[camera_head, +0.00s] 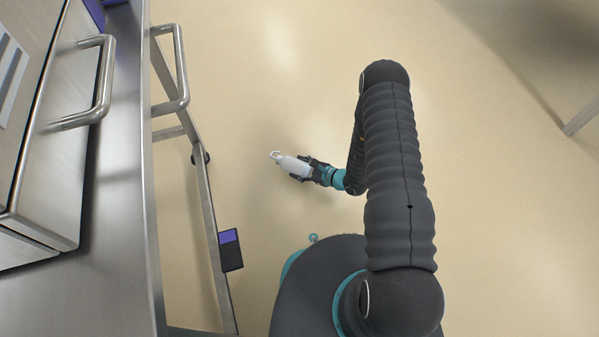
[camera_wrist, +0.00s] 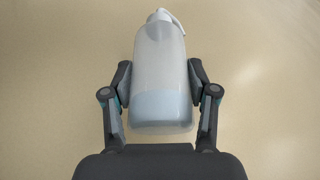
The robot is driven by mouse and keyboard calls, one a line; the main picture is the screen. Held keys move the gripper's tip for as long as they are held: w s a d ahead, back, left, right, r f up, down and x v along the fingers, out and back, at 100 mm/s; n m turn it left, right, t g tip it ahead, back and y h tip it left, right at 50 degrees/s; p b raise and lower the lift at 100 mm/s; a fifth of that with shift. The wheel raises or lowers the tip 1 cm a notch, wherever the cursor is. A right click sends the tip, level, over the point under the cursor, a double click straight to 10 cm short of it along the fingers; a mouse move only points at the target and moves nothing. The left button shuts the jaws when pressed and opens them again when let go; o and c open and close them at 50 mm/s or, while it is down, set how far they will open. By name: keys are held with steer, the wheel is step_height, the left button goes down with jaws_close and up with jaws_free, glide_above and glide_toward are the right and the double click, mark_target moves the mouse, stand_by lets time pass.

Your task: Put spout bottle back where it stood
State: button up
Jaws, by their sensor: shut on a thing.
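The spout bottle (camera_head: 292,165) is whitish and translucent, with a white spout cap at its far end. In the head view it is held over the open floor, right of the steel machine, with its cap pointing left. My gripper (camera_head: 307,170) is shut around its lower body. In the wrist view the bottle (camera_wrist: 160,75) sits between both fingers of my gripper (camera_wrist: 160,88), one pad on each side. Pale bluish contents show in its lower part. The place where it stood cannot be made out.
A steel machine with a flat top (camera_head: 108,240) and a bar handle (camera_head: 105,85) stands at the left. A steel frame rail (camera_head: 205,215) with a small purple-and-black box (camera_head: 231,250) runs between it and me. A metal leg (camera_head: 582,117) shows at far right. The beige floor (camera_head: 270,60) is clear.

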step_height(320, 180, down, 3)
steer(key=shift+f+b, duration=0.15)
steer(key=shift+b, duration=0.15)
steer(key=o, duration=1.4)
